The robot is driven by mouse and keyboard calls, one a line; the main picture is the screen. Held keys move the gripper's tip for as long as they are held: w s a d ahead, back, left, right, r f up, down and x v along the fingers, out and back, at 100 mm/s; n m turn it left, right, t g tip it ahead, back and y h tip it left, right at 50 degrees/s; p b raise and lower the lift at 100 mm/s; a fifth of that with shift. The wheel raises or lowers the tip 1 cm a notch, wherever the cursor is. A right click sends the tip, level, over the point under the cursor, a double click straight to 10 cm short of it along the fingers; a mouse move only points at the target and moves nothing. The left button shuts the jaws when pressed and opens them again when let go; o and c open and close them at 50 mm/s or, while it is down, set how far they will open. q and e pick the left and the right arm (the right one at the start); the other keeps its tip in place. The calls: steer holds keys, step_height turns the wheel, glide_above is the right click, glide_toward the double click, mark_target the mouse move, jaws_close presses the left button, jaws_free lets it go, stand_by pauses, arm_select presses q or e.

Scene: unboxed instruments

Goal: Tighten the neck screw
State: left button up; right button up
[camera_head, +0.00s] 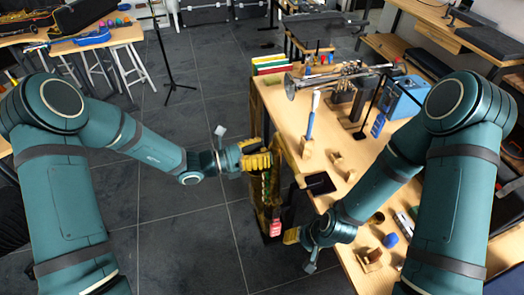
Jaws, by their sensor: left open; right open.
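I cannot make out a neck screw. A silver trumpet-like instrument (345,73) lies raised on a stand at the far part of the wooden bench (290,118). A slim upright tool (310,124) with a blue lower part and pale top stands by a small wooden block (306,147). My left gripper (258,161), with yellow fingers, is open beside the bench's left side, apart from the instrument. My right gripper (291,236), also yellow-fingered, is open at the bench's near left edge. Neither visibly holds anything.
A blue box (402,97) stands at the bench's right. A black pad (319,183), a blue ball (390,240) and small wooden pieces lie nearer. A narrow rack (270,205) with colored items is beside the bench. Open tiled floor (190,235) lies left.

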arm_select(q)
jaws_close()
